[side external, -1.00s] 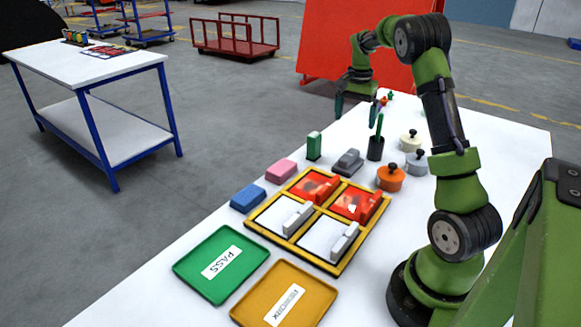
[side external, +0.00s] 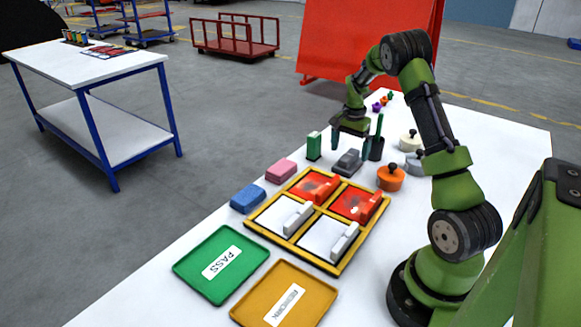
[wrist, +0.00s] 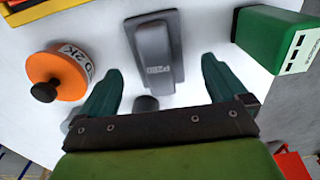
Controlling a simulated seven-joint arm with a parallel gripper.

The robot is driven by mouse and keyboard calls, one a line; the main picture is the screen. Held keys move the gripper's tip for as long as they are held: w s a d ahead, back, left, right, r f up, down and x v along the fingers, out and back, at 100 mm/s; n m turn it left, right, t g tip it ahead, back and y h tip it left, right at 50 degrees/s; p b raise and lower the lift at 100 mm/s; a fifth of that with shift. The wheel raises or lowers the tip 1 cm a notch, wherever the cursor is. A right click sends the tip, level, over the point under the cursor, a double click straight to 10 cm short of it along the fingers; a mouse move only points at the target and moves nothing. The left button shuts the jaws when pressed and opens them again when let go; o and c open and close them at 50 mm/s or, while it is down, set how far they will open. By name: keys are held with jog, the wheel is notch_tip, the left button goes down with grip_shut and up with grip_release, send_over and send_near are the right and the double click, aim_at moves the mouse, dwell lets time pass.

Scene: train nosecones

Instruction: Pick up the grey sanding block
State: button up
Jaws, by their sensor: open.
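The grey sanding block (side external: 348,161) lies on the white table, with a raised grip on top. It also shows in the wrist view (wrist: 157,48), ahead of and roughly between my fingertips. My gripper (side external: 350,140) hangs above the block in the side view, its fingers pointing down. In the wrist view my gripper (wrist: 160,85) has its two dark green fingers spread apart with nothing between them. The fingers do not appear to touch the block.
A green block (side external: 314,146) stands left of the sanding block and a pink block (side external: 281,170) lies nearer. A dark cup (side external: 376,149) and an orange knobbed pot (side external: 390,177) stand close on the right. A yellow-framed panel rack (side external: 335,268) lies in front.

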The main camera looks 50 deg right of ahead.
aim_at(349, 154)
notch_tip(349, 154, down, 4)
jog(key=shift+s+f, duration=0.1)
jog(key=shift+f, duration=0.05)
jog(key=c, duration=1.3)
notch_tip(349, 154, up, 10)
jog(key=shift+r, duration=0.1)
